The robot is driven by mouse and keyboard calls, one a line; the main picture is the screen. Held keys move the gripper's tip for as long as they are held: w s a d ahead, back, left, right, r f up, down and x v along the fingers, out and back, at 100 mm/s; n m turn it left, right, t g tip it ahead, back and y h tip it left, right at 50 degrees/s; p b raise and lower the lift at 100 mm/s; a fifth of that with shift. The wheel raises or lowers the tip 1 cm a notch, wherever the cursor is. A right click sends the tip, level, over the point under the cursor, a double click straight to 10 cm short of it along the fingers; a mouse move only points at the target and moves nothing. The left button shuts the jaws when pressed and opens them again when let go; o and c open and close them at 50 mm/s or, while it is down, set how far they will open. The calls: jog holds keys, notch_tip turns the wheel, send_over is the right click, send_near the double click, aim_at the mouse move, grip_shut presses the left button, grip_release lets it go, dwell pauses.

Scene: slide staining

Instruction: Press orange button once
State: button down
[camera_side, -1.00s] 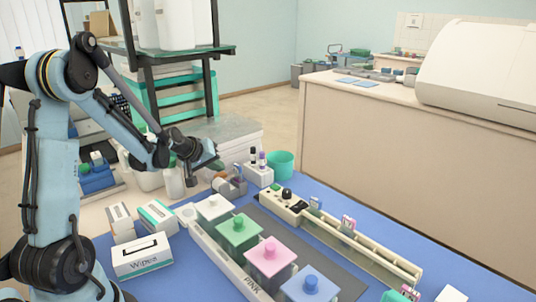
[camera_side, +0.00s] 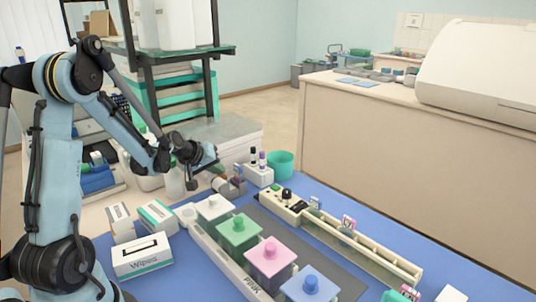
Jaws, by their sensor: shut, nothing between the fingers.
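The cream control strip (camera_side: 345,240) lies along the right side of the blue mat, with a black knob (camera_side: 286,194) on its panel end. Small controls sit beside the knob, but I cannot clearly make out an orange button among them. My gripper (camera_side: 193,183) is shut and empty. It hangs above the mat's far left end, left of the strip's panel and apart from it. Its fingertips are small and partly blend with the things behind them.
Jars with white (camera_side: 213,207), green (camera_side: 238,229), pink (camera_side: 269,254) and blue (camera_side: 310,287) lids stand in a row. A wipes box (camera_side: 142,257) is at the left. A teal cup (camera_side: 280,164) and a vial holder (camera_side: 259,175) stand behind the knob.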

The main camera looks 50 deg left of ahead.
jog(key=shift+f, duration=0.2)
jog(key=shift+r, duration=0.1)
dwell(0.4)
jog(key=shift+r, duration=1.1)
jog(key=shift+r, duration=0.1)
jog(key=shift+r, duration=2.4)
